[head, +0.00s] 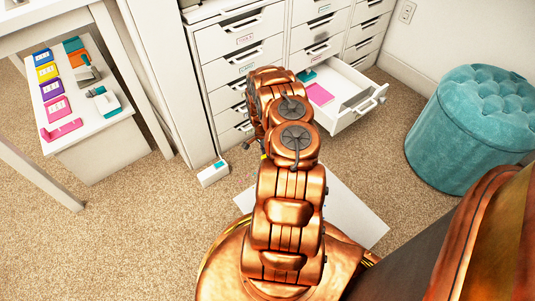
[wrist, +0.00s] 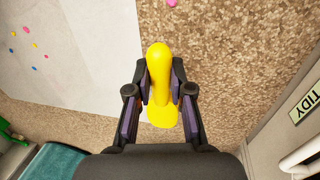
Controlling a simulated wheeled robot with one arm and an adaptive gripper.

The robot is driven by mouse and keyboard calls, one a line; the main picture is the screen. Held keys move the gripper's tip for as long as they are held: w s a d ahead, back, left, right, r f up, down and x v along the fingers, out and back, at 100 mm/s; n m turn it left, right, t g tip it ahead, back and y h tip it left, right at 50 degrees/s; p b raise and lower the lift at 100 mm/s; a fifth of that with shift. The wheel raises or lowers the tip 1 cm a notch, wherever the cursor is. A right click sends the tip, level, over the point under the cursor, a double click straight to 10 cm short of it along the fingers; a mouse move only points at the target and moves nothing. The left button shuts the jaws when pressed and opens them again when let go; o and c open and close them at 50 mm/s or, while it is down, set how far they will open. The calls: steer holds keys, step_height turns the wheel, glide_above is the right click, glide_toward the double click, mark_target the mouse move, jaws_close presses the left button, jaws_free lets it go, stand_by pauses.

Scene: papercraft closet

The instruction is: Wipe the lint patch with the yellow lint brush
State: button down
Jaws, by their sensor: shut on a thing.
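The yellow lint brush (wrist: 159,68) is between the two fingers of my gripper (wrist: 159,80) in the wrist view. The gripper is shut on it, and its rounded end points away from the palm over the carpet. Small pink, orange, yellow and blue specks (wrist: 35,45), which look like lint, lie on a pale sheet (wrist: 85,55) left of the brush. A pink speck (wrist: 171,3) is at the top edge on the carpet.
An open drawer (head: 368,103) holding a pink item juts from the white cabinets (head: 243,45). A teal ottoman (head: 460,130) stands right. A small white box (head: 213,174) sits on the carpet. A white table (head: 105,140) with colourful items is left. Carpet is clear at lower left.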

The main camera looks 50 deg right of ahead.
steer(key=shift+w+a, duration=0.1)
steer(key=shift+f+b, duration=1.3)
steer(key=shift+f, duration=1.15)
steer(key=shift+f, duration=0.7)
